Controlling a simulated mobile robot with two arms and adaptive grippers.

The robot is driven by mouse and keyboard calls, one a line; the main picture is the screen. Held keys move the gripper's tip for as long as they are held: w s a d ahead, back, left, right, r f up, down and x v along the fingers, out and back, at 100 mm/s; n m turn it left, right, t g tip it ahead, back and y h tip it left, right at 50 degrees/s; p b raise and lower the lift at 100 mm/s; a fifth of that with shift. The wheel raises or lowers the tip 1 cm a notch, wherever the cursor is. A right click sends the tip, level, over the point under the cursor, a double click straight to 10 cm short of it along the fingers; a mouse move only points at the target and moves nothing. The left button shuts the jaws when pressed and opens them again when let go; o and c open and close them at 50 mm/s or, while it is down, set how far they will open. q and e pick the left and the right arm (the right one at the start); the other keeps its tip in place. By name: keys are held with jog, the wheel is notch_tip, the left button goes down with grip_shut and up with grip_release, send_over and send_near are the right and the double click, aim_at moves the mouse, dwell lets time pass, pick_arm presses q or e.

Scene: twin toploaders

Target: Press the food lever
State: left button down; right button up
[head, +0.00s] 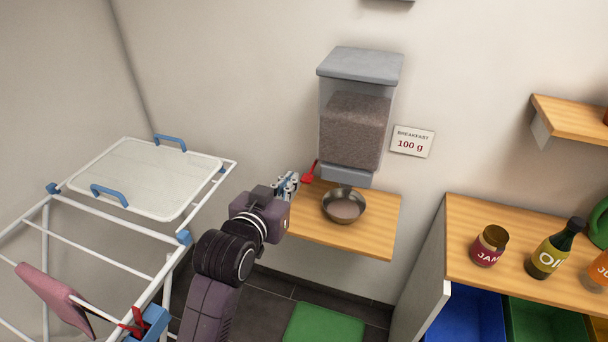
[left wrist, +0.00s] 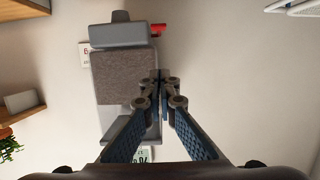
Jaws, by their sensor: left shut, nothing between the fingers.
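The food dispenser (head: 352,130) hangs on the wall, a clear bin of brown kibble with a grey lid. Its red lever (head: 309,174) sticks out low on the left side. The lever also shows at the top of the left wrist view (left wrist: 158,29), beside the grey base of the dispenser (left wrist: 118,33). My left gripper (head: 289,182) is shut and empty, just left of the lever; I cannot tell whether they touch. In the left wrist view its fingertips (left wrist: 160,82) appear below the lever. A metal bowl (head: 344,218) with kibble in it sits under the spout. My right gripper is not in view.
The bowl stands on a wooden wall shelf (head: 378,237). A sign (head: 412,141) reads "BREAKFAST 100 g". A white drying rack (head: 120,262) stands left of my arm. A wooden counter (head: 462,222) with a jam jar (head: 489,246) and an oil bottle (head: 553,250) is at right.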

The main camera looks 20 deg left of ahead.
pick_arm(q)
jog(key=shift+w, duration=0.1)
jog(key=w+f+p, duration=0.2)
jog(key=w+f, duration=0.4)
jog(key=w, duration=0.3)
jog(key=shift+w+d+f, duration=0.15)
jog(key=shift+w+f, duration=0.1)
dwell(0.4)
jog(key=shift+f, duration=0.15)
